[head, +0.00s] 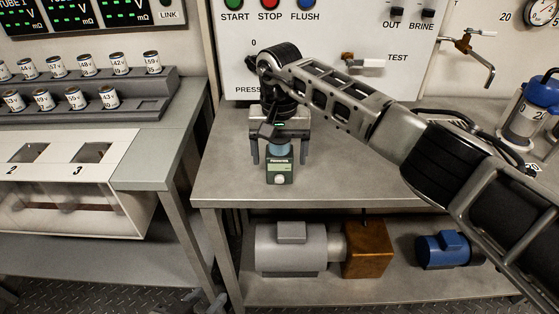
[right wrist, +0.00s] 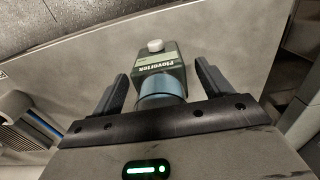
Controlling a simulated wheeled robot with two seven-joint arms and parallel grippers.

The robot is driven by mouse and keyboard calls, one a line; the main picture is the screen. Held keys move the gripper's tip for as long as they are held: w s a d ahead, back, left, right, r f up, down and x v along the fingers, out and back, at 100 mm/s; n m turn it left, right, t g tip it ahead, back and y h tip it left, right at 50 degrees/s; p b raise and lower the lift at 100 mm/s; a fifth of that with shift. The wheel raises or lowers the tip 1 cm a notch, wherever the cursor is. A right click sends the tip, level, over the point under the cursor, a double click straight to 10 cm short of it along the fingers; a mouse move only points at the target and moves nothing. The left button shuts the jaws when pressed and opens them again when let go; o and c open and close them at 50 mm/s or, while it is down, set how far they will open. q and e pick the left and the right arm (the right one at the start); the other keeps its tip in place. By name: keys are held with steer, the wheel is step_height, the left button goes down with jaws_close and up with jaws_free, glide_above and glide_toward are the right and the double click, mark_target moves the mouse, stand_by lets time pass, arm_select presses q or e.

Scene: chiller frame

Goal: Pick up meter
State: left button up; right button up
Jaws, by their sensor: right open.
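The meter (head: 280,174) is a dark green block with a pale display and a light round knob, near the front edge of the grey bench. In the right wrist view the meter (right wrist: 160,62) shows lettering on its face and a blue round part (right wrist: 160,88) at its near end. My right gripper (head: 280,160) is above it, pointing down. In the right wrist view my right gripper (right wrist: 162,82) is open, one finger on each side of the blue part, with gaps showing. My left gripper is not in view.
The grey bench (head: 345,183) is clear to the right of the meter. A white panel (head: 235,60) with buttons stands behind. A rack (head: 130,108) of small labelled vials is at left. A blue-capped vessel (head: 522,125) stands at right. A motor (head: 290,248) sits on the lower shelf.

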steer(key=c, duration=0.8)
arm_select(q)
steer(key=shift+s+f, duration=0.1)
arm_select(e)
steer(key=shift+c, duration=0.3)
steer(key=shift+r, duration=0.1)
steer(key=shift+w+r, duration=0.1)
steer(key=shift+r, duration=0.3)
step_height(320, 180, up, 2)
steer(key=shift+r, duration=0.15)
arm_select(q)
steer(key=shift+d+f+b, duration=0.1)
steer(key=shift+f+b, duration=0.25)
steer(key=shift+b, duration=0.65)
arm_select(e)
steer(key=s+r, duration=1)
steer(key=s, duration=0.4)
steer(key=shift+f, duration=0.1)
